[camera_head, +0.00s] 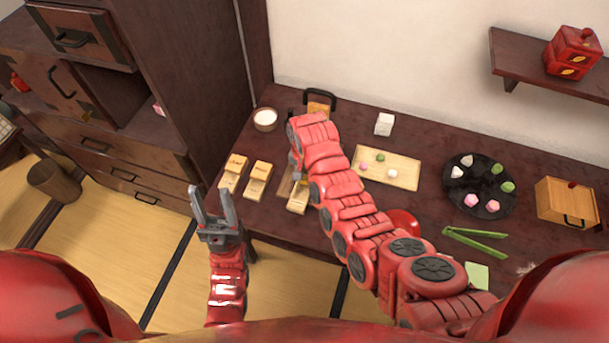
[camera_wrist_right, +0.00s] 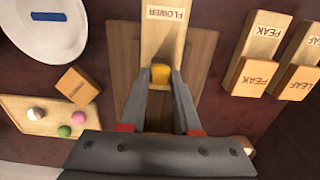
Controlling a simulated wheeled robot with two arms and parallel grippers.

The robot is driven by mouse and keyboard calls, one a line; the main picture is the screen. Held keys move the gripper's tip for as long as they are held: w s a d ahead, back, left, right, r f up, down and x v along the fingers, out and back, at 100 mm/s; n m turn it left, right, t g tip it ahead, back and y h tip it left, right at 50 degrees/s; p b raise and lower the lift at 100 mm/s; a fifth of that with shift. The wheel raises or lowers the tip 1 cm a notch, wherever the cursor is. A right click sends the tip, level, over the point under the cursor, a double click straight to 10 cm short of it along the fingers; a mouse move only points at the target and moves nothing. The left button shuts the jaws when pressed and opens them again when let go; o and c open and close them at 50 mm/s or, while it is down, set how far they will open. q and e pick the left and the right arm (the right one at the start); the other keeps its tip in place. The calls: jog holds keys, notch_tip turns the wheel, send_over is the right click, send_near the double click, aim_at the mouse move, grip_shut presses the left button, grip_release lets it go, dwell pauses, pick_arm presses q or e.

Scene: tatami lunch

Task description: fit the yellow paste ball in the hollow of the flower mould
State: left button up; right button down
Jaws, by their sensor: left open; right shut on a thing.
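The flower mould (camera_wrist_right: 162,32), a pale wooden piece labelled FLOWER, lies on a brown board (camera_wrist_right: 205,50) in the right wrist view; it also shows in the head view (camera_head: 297,202). The yellow paste ball (camera_wrist_right: 160,74) is between the fingertips of my right gripper (camera_wrist_right: 160,80), which is shut on it, over the mould's near end. The hollow is hidden, and I cannot tell whether the ball touches it. My left gripper (camera_head: 213,205) is open and empty, left of the table's front edge.
PEAK (camera_wrist_right: 250,75) and LEAF (camera_wrist_right: 296,80) moulds lie beside the board. A small wooden block (camera_wrist_right: 77,88) stands near a tray (camera_wrist_right: 12,108) with white, pink and green balls. A white plate (camera_wrist_right: 75,45) lies beyond. Green tongs (camera_head: 475,242) lie at the table's right.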

jog(key=shift+f+b, duration=0.35)
jog(key=shift+f, duration=0.05)
jog(key=c, duration=0.5)
grip_release()
jog(key=shift+c, duration=0.2)
jog(key=shift+r, duration=0.15)
jog(key=shift+r+p, duration=1)
jog(key=shift+r, duration=1.15)
jog(key=shift+r+p, duration=0.3)
jog(key=shift+r, duration=0.95)
